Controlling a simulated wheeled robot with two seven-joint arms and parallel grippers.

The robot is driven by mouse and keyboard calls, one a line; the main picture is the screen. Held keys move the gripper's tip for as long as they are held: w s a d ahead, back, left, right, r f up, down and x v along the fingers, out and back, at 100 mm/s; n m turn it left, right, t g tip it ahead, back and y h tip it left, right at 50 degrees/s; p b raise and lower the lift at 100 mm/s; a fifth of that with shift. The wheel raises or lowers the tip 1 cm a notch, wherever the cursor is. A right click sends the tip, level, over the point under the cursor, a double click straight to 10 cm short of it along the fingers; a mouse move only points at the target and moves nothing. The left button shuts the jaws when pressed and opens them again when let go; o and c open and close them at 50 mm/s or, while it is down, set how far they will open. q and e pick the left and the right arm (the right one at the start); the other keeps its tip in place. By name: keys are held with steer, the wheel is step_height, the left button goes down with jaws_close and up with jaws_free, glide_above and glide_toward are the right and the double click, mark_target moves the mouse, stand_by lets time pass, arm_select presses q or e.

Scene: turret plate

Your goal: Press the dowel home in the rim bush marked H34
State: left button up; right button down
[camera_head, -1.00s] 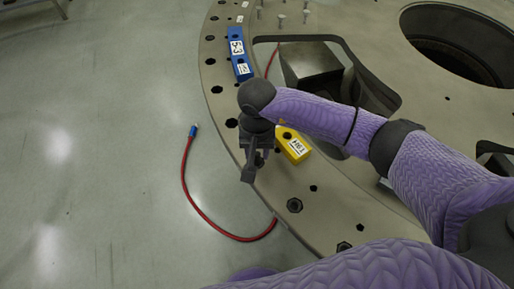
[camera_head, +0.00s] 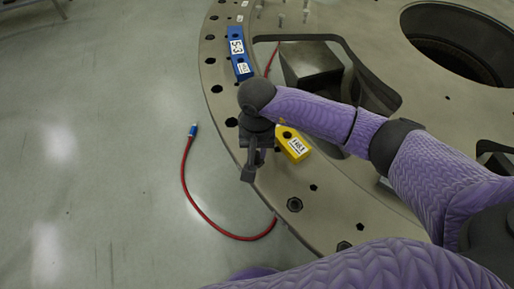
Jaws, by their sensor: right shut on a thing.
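The turret plate (camera_head: 330,195) is a large grey ring with a row of dark holes and bushes along its rim. My right gripper (camera_head: 252,172) is over the rim, pointing down, beside a yellow block. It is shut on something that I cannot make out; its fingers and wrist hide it. I cannot pick out the dowel. No mark H34 can be read, and the rim under the gripper is hidden. My left gripper is not in view.
The yellow block (camera_head: 285,134) with a white label lies right of the gripper. A blue block (camera_head: 238,50) with labels sits farther up the rim. A red hose (camera_head: 189,197) with a blue end hangs outside the rim. Large openings (camera_head: 462,42) cut the plate.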

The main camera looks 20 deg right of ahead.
steer(key=shift+f+b, duration=0.6)
steer(key=shift+f, duration=0.15)
stand_by(0.9)
steer(key=c, duration=0.7)
jaws_free()
step_height(320, 180, up, 7)
steer(key=p, duration=0.4)
steer(key=shift+r+p, duration=0.2)
steer(key=shift+p, duration=0.2)
steer(key=shift+f, duration=0.15)
